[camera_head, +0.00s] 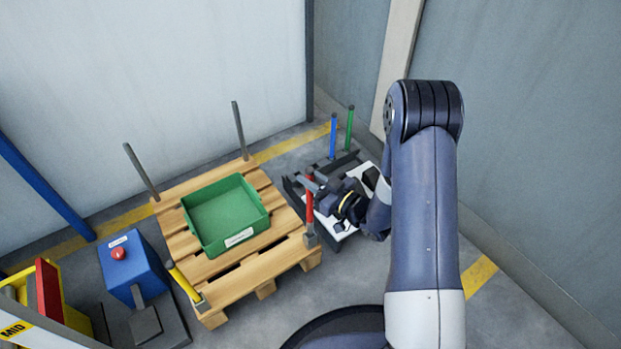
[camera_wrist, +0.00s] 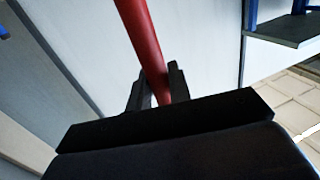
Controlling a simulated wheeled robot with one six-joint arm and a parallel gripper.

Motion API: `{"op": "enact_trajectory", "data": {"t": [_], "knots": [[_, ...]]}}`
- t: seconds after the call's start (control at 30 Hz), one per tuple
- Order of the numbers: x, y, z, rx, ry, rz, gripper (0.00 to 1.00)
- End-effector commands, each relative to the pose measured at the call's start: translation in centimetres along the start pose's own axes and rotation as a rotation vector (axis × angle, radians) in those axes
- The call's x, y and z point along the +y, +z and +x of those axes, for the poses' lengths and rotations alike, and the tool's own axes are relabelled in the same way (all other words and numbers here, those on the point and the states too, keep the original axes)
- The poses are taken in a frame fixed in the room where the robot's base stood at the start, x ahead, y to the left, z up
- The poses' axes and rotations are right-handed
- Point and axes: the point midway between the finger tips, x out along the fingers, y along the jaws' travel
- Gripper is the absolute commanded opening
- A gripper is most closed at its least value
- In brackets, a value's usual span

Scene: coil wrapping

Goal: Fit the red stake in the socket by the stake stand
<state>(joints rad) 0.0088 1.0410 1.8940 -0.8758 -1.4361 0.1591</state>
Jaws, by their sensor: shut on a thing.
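The red stake (camera_head: 309,205) stands about upright at the pallet's near right corner. My gripper (camera_head: 314,184) is shut on it, around its upper part. In the wrist view the red stake (camera_wrist: 147,42) runs up between the two black fingers (camera_wrist: 155,88). The grey socket (camera_head: 311,239) is at that pallet corner, right at the stake's lower end. I cannot tell whether the tip is inside the socket or just above it. The dark stake stand (camera_head: 292,187) is just right of the pallet, partly hidden by my gripper and arm.
The wooden pallet (camera_head: 222,271) bears a green tray (camera_head: 261,217). Grey stakes (camera_head: 240,130) rise at its back corners, a yellow stake (camera_head: 184,282) at its front left. Blue (camera_head: 333,136) and green (camera_head: 349,128) stakes stand at the stand. A blue box (camera_head: 133,264) with a red button is left.

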Motion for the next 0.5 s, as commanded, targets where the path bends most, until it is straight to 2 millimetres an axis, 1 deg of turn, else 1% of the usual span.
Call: {"op": "enact_trajectory", "data": {"t": [0.5], "knots": [[0.0, 1.3, 0.0, 0.002, 0.000, -0.001, 0.00]]}}
